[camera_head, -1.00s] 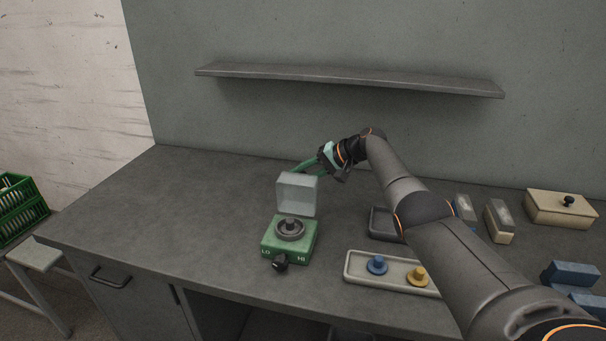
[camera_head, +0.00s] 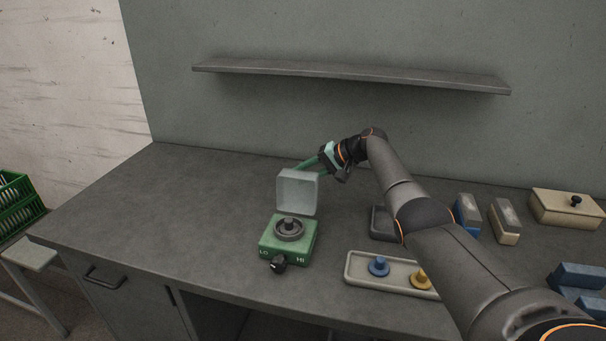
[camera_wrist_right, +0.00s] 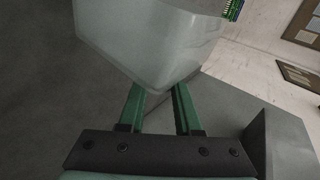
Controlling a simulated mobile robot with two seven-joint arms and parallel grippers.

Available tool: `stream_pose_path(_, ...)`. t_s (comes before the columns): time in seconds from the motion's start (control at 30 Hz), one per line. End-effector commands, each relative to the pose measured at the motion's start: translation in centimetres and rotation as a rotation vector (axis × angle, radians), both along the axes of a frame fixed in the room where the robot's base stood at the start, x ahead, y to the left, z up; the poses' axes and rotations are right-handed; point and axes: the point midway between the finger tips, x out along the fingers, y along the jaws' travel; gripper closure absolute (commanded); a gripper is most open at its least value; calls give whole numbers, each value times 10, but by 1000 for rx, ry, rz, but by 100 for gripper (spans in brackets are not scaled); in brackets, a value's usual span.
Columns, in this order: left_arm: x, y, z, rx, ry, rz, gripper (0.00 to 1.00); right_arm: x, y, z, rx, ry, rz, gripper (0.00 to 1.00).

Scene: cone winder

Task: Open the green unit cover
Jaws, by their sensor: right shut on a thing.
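The green unit (camera_head: 284,250) stands on the bench, with a dark round spindle seat (camera_head: 289,228) on top, a black knob (camera_head: 279,263) in front and the marks LO and HI. Its translucent cover (camera_head: 297,194) is swung up and stands upright at the unit's back edge. My right gripper (camera_head: 299,168) reaches in from behind, its green fingers shut on the cover near its top. In the right wrist view the cover (camera_wrist_right: 150,40) lies across the fingertips (camera_wrist_right: 158,88), hiding the exact contact. My left gripper is not in view.
A tray (camera_head: 352,266) holds a blue knobbed piece (camera_head: 378,266) and a yellow one (camera_head: 421,279). A dark tray (camera_head: 381,224) is partly behind my right arm. Blocks and a lidded box (camera_head: 565,207) stand at right. A shelf (camera_head: 350,76) hangs above. The bench left is clear.

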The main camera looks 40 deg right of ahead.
Motion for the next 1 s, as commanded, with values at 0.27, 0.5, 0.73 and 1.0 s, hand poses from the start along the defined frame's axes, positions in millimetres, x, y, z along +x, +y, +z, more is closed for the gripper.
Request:
stream_pose_path(0.27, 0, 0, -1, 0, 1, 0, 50, -3, 0, -7, -4, 15, 2, 45)
stream_pose_path(0.5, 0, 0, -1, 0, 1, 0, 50, -2, 0, -4, -2, 9, 2, 39)
stream_pose_path(0.73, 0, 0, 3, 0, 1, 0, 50, -6, -4, 2, -1, 7, 1, 39)
stream_pose_path(1.0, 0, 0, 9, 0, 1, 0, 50, -31, -23, 23, -6, 7, 0, 39)
